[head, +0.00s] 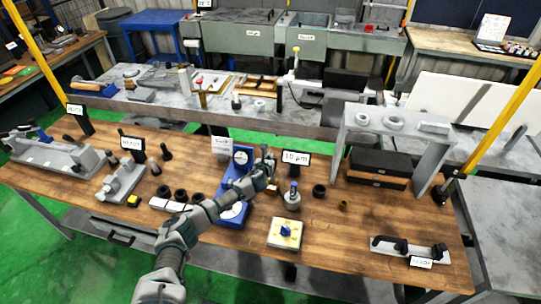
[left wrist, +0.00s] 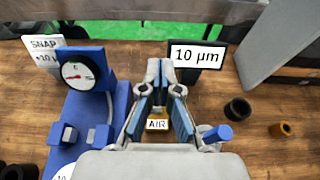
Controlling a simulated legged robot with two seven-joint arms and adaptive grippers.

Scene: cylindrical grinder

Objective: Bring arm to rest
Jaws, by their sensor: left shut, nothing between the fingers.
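My left arm reaches in from the bottom of the head view over the wooden bench (head: 390,222). My left gripper (head: 267,163) is above the bench, beside a blue gauge stand (head: 243,157). In the left wrist view my left gripper (left wrist: 160,68) is shut, its fingertips together with nothing between them. An AIR label (left wrist: 157,124) shows below and between the finger links. The blue gauge stand with its round dial (left wrist: 78,73) is to the left of the fingers. My right gripper is in neither view.
A 10 µm sign (left wrist: 197,55) stands just behind the fingers.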

